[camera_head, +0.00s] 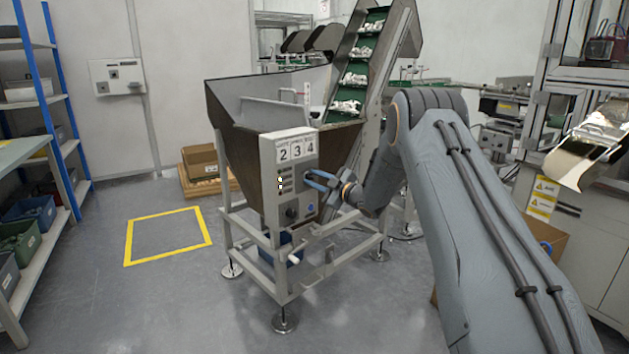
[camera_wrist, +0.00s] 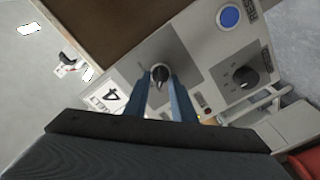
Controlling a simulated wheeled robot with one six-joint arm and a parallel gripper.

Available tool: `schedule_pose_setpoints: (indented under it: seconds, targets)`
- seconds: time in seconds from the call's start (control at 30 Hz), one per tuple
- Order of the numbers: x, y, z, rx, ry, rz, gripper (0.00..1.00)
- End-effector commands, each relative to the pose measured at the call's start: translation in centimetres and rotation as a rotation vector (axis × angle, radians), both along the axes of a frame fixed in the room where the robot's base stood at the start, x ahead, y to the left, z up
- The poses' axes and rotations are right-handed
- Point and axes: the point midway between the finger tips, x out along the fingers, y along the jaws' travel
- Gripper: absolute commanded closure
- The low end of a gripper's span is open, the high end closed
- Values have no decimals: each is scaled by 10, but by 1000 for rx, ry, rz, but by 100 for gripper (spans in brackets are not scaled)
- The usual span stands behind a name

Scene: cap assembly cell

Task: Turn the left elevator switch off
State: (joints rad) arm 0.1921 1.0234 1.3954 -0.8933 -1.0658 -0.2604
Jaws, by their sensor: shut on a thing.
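The elevator's grey control panel (camera_head: 284,190) is on the front of the hopper, under a sign reading 2 3 4. My gripper (camera_head: 312,180) reaches it from the right, at the panel's upper right part. In the wrist view my gripper's blue fingers (camera_wrist: 164,88) are shut on a black switch knob (camera_wrist: 160,73) on a darker grey plate. The fingers lie on both sides of the knob and partly hide it. In the head view that knob is hidden by the fingers. Whether it is the left switch, and its setting, I cannot tell.
A second black knob (camera_wrist: 244,77) and a blue button (camera_wrist: 229,16) sit close by on the panel. The hopper (camera_head: 235,110) stands on a metal frame with legs. A yellow floor square (camera_head: 168,236) is empty at left, beside blue shelving (camera_head: 55,110).

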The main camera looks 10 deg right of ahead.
Motion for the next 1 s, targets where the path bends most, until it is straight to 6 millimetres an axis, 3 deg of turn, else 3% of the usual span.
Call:
schedule_pose_setpoints:
  seconds: [0.2, 0.23, 0.33, 0.67, 1.0]
  targets:
    - [0, 0, 0, 0, 1, 1, 99]
    - [0, 0, 0, 0, 1, 1, 73]
    - [0, 0, 0, 1, 1, 0, 59]
    - [-3, -2, 0, 2, 1, 0, 59]
    - [-45, -28, 0, 2, 2, -1, 59]
